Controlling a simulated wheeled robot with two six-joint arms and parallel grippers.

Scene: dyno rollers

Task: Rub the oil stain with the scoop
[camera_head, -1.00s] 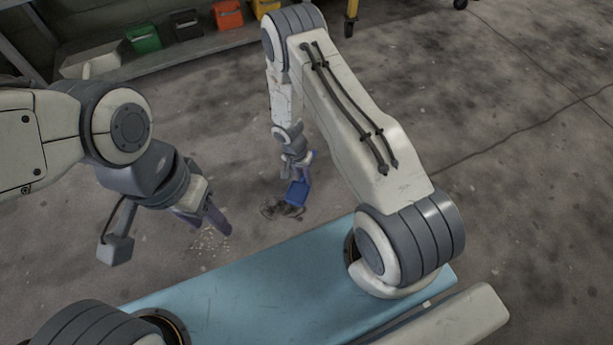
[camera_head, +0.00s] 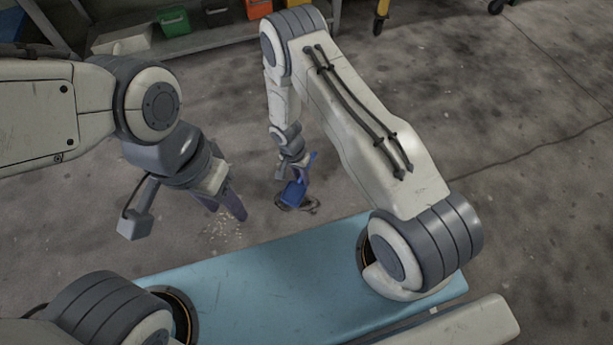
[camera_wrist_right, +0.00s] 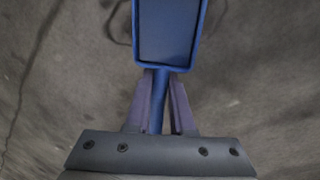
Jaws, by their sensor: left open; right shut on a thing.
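The blue scoop (camera_head: 293,192) is in my right gripper (camera_head: 301,168), which is shut on its handle. In the right wrist view the scoop's blue pan (camera_wrist_right: 168,34) extends ahead of the fingers (camera_wrist_right: 161,100). The dark oil stain (camera_head: 312,207) is on the concrete floor under and around the scoop's lower end. I cannot tell whether the scoop touches the floor. Dark curved marks also show beside the pan in the right wrist view. My left gripper (camera_head: 232,205) is open and empty, to the left of the scoop.
Pale crumbs (camera_head: 222,234) lie scattered on the floor below my left gripper. A low shelf at the back holds a green bin (camera_head: 174,21), a dark bin (camera_head: 214,12) and others. A yellow leg (camera_head: 381,14) stands at the back. Floor to the right is clear.

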